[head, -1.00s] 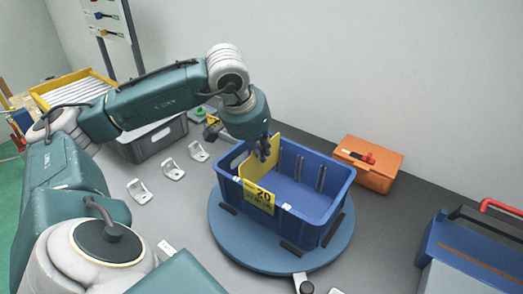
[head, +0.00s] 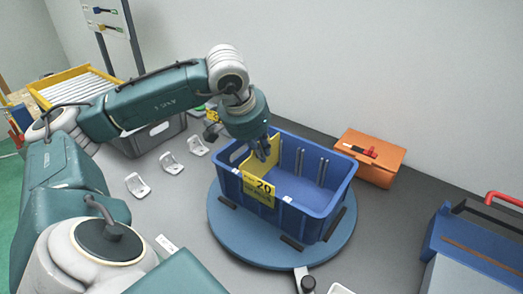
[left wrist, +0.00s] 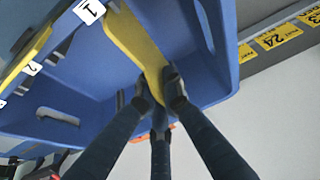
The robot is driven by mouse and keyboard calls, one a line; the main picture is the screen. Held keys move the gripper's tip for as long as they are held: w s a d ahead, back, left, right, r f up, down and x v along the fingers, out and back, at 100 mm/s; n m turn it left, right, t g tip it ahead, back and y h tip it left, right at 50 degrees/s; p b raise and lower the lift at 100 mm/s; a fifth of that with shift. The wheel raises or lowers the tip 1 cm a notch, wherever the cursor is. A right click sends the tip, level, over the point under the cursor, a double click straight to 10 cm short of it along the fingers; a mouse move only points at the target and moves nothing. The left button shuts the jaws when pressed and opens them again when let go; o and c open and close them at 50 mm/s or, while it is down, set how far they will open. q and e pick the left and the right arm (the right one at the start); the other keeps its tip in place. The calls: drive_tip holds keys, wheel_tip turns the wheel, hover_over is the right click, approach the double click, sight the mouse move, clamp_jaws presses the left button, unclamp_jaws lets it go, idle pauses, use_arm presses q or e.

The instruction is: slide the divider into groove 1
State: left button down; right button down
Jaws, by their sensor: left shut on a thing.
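A blue crate (head: 330,202) stands on a round blue turntable (head: 230,245). The divider stands inside the crate. In the left wrist view, the fingers (left wrist: 158,98) pinch the divider (left wrist: 135,38), and its far end lies beside the white label 1 (left wrist: 89,11) on the crate rim. Label 2 (left wrist: 33,68) is farther along that rim. Whether the divider's edges sit in groove 1 cannot be told. My right gripper is not in view.
A yellow placard marked 20 (head: 258,189) hangs on the crate's front. An orange box (head: 371,160) is behind right, and a blue toolbox with a red handle (head: 480,240) at far right. Metal brackets (head: 169,162) and a grey bin (head: 150,137) lie left.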

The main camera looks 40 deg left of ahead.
use_arm(q)
drive_tip(key=shift+f+b, duration=0.75)
drive_tip(key=shift+f, duration=0.15)
drive_tip(key=c, duration=1.8)
unclamp_jaws()
drive_tip(key=shift+r, duration=0.15)
drive_tip(key=v, duration=1.1)
drive_tip(key=shift+s+r, duration=0.15)
drive_tip(key=shift+r, duration=0.2)
